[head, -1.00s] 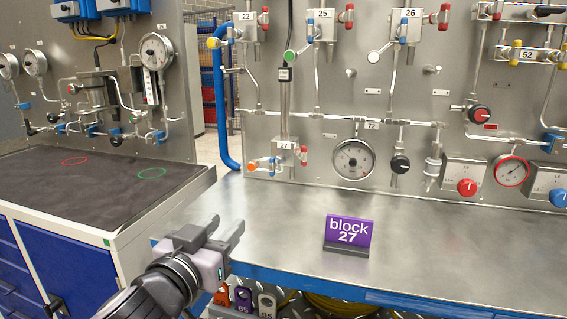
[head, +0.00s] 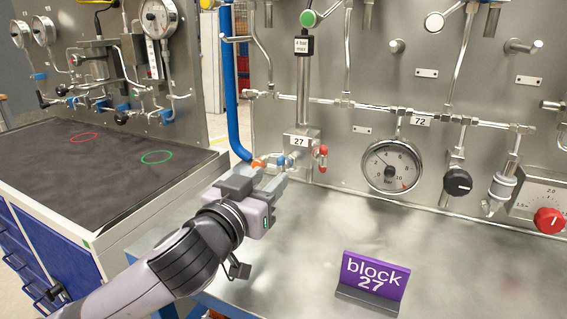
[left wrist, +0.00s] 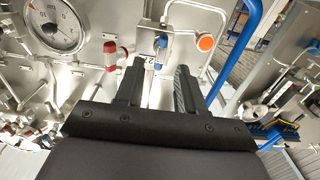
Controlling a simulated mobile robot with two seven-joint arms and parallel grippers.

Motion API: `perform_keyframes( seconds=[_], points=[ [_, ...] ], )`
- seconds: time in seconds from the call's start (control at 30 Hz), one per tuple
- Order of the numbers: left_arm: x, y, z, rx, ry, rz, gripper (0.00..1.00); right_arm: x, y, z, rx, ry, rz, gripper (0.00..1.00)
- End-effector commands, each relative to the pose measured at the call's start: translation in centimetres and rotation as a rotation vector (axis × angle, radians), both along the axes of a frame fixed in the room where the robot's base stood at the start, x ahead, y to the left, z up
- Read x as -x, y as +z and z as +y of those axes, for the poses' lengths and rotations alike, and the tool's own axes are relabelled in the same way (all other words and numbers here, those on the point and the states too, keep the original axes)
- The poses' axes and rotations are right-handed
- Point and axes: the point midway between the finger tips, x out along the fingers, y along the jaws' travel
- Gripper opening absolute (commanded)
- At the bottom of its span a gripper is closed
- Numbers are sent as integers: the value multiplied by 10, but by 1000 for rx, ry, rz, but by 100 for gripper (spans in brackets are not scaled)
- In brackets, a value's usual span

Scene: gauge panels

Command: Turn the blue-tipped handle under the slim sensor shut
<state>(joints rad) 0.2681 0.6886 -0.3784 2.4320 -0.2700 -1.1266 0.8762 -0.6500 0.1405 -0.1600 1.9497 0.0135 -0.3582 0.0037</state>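The slim sensor (head: 303,80) stands upright on the panel above the block labelled 27 (head: 300,141). The blue-tipped handle (head: 281,161) is at that block's left side, between an orange tip (head: 258,164) and the block; a red handle (head: 322,153) is at its right. My left gripper (head: 262,184) is just in front of and below the blue tip. In the left wrist view, the gripper's two fingers (left wrist: 160,88) are apart with nothing held between them, and the blue tip (left wrist: 162,42) shows just beyond them. My right gripper is out of view.
A round gauge (head: 392,165) and a black knob (head: 458,182) are right of the block. A purple "block 27" sign (head: 375,276) stands on the metal bench. A blue pipe (head: 232,110) runs down left of the panel. The bench middle is clear.

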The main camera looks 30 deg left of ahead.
Motion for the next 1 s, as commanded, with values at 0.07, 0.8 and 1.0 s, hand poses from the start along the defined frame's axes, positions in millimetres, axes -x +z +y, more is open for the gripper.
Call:
perform_keyframes(
  seconds=[0.07, 0.8, 1.0],
  points=[
    [-11, 2, 1, -1, 1, -1, 38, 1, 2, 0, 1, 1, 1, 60],
    [-59, 0, 3, 0, -1, 0, 38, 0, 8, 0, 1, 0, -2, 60],
    [-58, 0, 3, 0, -1, 0, 0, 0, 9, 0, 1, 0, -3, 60]
  ],
)
